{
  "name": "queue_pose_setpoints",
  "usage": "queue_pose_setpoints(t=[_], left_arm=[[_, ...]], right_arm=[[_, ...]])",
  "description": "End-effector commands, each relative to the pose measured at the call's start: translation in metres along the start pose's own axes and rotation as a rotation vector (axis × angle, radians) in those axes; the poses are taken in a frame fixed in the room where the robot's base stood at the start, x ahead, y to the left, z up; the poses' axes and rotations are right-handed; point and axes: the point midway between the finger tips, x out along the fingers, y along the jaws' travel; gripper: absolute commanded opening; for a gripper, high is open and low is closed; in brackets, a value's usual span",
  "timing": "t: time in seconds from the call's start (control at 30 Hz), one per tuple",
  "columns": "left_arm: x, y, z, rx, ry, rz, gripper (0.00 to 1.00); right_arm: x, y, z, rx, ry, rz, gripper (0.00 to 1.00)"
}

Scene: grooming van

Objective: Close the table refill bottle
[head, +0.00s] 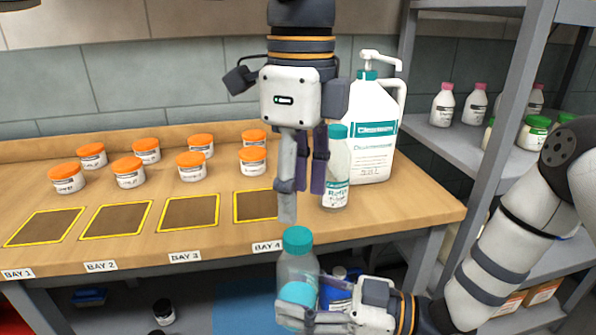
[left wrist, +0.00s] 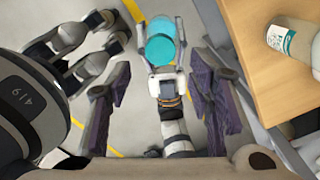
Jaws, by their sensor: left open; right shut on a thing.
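A clear refill bottle (head: 337,178) with a teal top and a white and teal label stands upright on the table, partly behind my left gripper. It also shows at the right in the left wrist view (left wrist: 292,42). My right gripper (head: 296,312) is shut on a second clear bottle (head: 297,268), held upright in front of the table edge. A teal cap (head: 297,239) sits on top of that bottle; whether it is tight I cannot tell. My left gripper (head: 303,190) is open and empty, pointing down above this cap, with its fingers apart from it.
A large white pump jug (head: 372,130) stands behind the table bottle. Several orange-lidded jars (head: 191,165) stand at the left, behind yellow-framed bays (head: 190,211). A grey shelf rack (head: 460,150) with bottles is at the right. A blue container (head: 338,290) is behind the held bottle.

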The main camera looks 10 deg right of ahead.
Motion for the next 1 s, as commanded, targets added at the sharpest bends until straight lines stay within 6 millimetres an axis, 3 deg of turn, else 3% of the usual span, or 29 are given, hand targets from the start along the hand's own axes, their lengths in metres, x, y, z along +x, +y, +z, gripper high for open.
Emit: queue_pose_setpoints(t=[0.2, 0.3, 0.43, 0.6, 1.0], left_arm=[[-0.008, 0.001, 0.001, -0.837, 0.002, -0.005, 0.47], [-0.012, 0.001, 0.001, -1.189, 0.007, -0.007, 0.47], [-0.015, 0.001, 0.001, -1.529, 0.012, -0.007, 0.47], [-0.017, 0.001, 0.001, -1.734, 0.016, -0.007, 0.47], [-0.012, 0.001, 0.002, -1.754, 0.014, -0.005, 0.47]], right_arm=[[0.0, 0.0, 0.0, 0.0, 0.0, 0.0, 0.0], [0.0, 0.0, 0.0, 0.0, 0.0, 0.0, 0.0], [0.0, 0.0, 0.0, 0.0, 0.0, 0.0, 0.0], [0.0, 0.0, 0.0, 0.0, 0.0, 0.0, 0.0], [0.0, 0.0, 0.0, 0.0, 0.0, 0.0, 0.0]])
